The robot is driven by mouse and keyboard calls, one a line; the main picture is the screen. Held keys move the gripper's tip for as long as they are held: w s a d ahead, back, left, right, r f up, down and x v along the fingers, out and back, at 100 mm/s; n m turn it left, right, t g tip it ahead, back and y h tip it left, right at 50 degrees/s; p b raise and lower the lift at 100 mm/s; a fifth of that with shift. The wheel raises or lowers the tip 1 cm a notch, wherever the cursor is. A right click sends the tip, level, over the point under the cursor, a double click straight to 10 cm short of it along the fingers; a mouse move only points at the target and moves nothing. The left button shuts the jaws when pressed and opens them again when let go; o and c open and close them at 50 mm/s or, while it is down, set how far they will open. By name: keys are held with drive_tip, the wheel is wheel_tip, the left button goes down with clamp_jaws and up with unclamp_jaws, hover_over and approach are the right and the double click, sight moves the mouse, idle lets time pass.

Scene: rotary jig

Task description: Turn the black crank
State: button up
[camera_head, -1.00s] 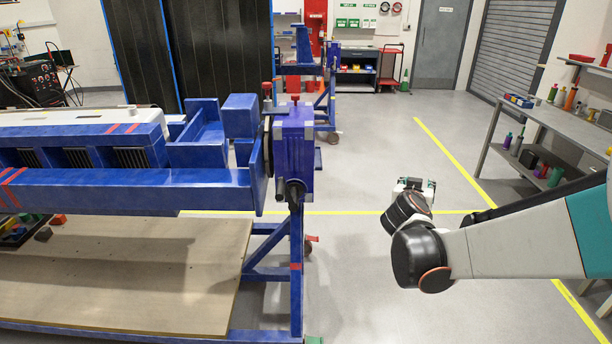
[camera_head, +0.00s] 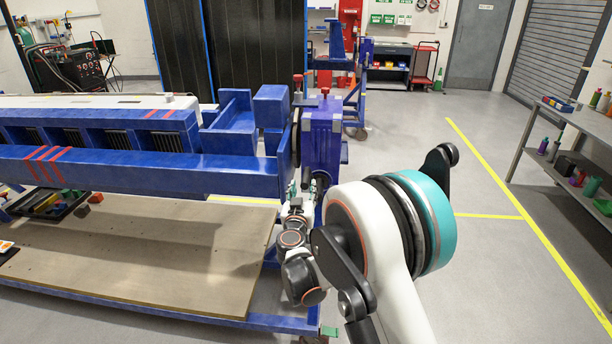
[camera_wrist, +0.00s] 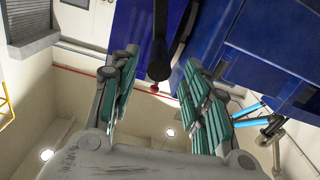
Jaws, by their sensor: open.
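The black crank (camera_wrist: 159,45) shows in the wrist view as a dark bar against the blue housing. Its rounded lower end lies between my two fingertips in the picture; I cannot tell whether they touch it. My gripper (camera_wrist: 161,62) is open, its green-padded fingers to the left and right of the crank. In the head view my gripper (camera_head: 304,187) is at the lower front of the blue gearbox (camera_head: 321,135) on the jig's end. There my arm and gripper hide most of the crank.
The long blue jig beam (camera_head: 130,167) runs left from the gearbox, above a wooden board (camera_head: 140,255). A dark tray (camera_head: 55,205) with coloured parts lies on the board. The floor to the right is open up to a grey workbench (camera_head: 570,120).

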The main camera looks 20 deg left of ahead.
sight(307, 173)
drive_tip(key=b+x, duration=0.2)
drive_tip(key=x, duration=0.8)
drive_tip(key=shift+w, duration=0.35)
drive_tip(key=shift+d, duration=0.1)
drive_tip(key=shift+c, duration=0.3)
clamp_jaws()
